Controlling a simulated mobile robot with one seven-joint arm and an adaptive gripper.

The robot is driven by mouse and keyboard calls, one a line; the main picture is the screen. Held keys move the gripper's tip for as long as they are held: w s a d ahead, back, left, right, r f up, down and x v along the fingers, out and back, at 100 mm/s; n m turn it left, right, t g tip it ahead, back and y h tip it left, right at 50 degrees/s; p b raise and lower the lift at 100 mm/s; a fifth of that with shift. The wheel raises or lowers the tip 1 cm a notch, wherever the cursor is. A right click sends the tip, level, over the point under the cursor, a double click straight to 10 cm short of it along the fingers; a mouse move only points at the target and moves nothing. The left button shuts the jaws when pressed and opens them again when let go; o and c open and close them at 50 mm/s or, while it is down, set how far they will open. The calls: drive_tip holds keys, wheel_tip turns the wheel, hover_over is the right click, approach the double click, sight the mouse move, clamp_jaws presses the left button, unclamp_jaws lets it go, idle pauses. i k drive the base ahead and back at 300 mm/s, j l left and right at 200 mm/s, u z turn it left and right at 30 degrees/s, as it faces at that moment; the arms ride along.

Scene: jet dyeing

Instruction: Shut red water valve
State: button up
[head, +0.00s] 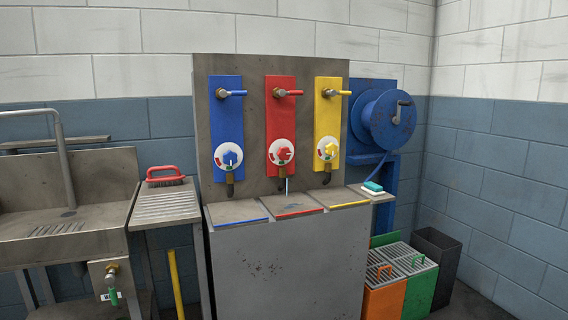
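The red water valve (281,152) is a red knob on a white round dial, low on a red panel (280,103). A thin blue stream of water (286,187) runs from the spout below it onto the red-edged plate (298,211). A lever handle (288,93) sits high on the red panel. A blue valve (229,156) on a blue panel is to its left, and a yellow valve (327,149) on a yellow panel is to its right. No water shows under those two. My gripper is not in view.
A sink (70,222) and a drainboard with a red-handled brush (165,177) stand left. A blue hose reel (388,119) is right. A green-and-white block (372,188) sits on a small shelf. Orange (384,300) and green bins stand on the floor at right.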

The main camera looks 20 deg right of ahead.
sight(282, 92)
drive_tip(key=i+l+z, duration=0.25)
drive_tip(key=i+l, duration=0.2)
drive_tip(key=i+l+z, duration=0.25)
drive_tip(key=i, duration=0.25)
drive_tip(key=l, duration=0.1)
